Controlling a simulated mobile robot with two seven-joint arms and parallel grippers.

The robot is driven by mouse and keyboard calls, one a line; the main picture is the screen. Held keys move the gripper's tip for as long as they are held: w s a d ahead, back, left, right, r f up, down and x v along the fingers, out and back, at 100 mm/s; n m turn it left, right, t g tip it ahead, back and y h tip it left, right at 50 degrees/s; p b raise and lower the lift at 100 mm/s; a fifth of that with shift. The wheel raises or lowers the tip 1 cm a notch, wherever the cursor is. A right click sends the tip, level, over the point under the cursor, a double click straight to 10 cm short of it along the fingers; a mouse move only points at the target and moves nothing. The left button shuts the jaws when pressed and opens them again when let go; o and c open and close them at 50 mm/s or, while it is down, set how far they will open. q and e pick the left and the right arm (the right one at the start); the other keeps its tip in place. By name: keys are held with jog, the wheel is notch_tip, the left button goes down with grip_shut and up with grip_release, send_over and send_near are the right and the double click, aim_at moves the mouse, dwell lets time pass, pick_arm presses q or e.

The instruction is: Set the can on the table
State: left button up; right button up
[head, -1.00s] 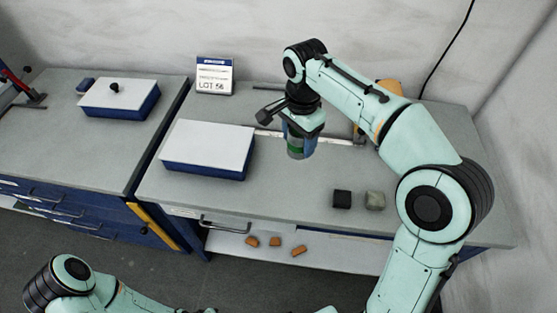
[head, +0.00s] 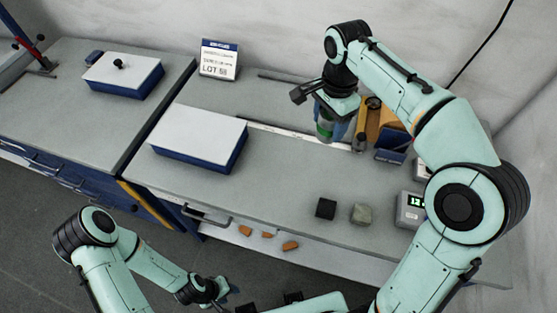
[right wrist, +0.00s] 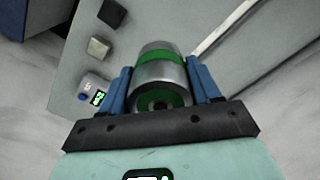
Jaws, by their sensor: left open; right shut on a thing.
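The can (right wrist: 160,72) is silver with a green band and sits between the two blue fingers of my right gripper (right wrist: 163,85) in the right wrist view. In the head view the can (head: 324,128) shows only partly below my right gripper (head: 333,122). The right gripper is shut on it over the grey table (head: 270,180). I cannot tell whether the can touches the table. My left gripper (head: 222,290) is low in the head view, in front of the table, open and apart from the can.
A white-lidded blue box (head: 200,135) lies left of the can. A dark block (head: 326,208), a grey-green block (head: 362,213) and a digital display box (head: 410,208) stand at the front right. A lot sign (head: 219,60) stands behind. The middle of the table is clear.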

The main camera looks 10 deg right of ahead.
jog(key=shift+f+b, duration=1.4)
jog(key=shift+f, duration=8.6)
pick_arm(q)
jog(key=s+f, duration=0.2)
jog(key=f, duration=0.1)
jog(key=shift+s+f, duration=0.25)
jog(key=shift+f, duration=0.05)
pick_arm(e)
jog(key=shift+f, duration=0.2)
jog(key=o, duration=1.2)
pick_arm(q)
jog(key=shift+f, duration=0.15)
pick_arm(e)
jog(key=shift+r, duration=0.1)
